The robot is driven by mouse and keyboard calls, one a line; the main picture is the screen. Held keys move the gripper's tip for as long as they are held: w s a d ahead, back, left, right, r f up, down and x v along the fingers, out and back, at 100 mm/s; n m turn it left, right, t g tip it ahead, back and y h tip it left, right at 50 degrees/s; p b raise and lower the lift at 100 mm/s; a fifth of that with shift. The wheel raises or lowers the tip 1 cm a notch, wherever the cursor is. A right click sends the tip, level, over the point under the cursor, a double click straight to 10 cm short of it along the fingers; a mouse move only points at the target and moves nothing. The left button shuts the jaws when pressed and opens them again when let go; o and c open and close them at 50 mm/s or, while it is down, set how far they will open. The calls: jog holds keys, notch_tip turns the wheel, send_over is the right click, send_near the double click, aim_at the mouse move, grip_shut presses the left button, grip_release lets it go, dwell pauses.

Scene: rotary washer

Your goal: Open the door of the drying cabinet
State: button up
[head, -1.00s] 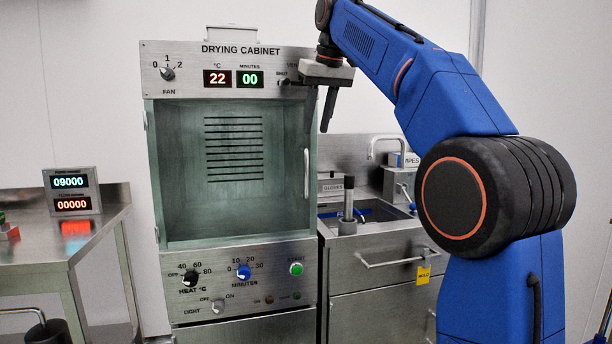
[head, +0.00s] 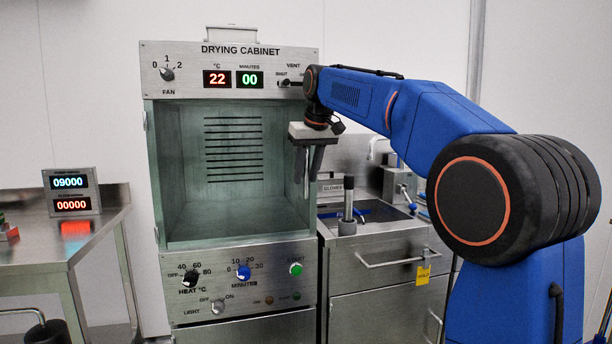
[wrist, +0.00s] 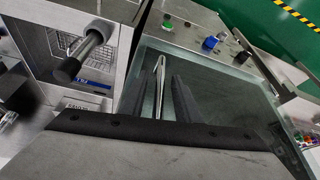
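The drying cabinet (head: 230,50) stands in the middle of the head view, with a clear glass door (head: 225,215) that looks closed. The upright bar handle (head: 306,187) is at the door's right edge; its upper part is hidden by my gripper. My gripper (head: 308,170) points down at the handle, its two dark fingers apart. In the wrist view the handle (wrist: 160,72) shows between the fingers (wrist: 167,85), nearer the left one. I cannot tell whether either finger touches it.
Below the door is a panel with knobs and a green start button (head: 296,269). A sink unit (head: 385,245) with an upright dark-topped post (head: 348,205) stands close on the right. A steel table (head: 50,240) with a display is at the left.

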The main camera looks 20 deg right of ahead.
jog(key=shift+w+f, duration=0.1)
jog(key=shift+f, duration=0.2)
grip_shut()
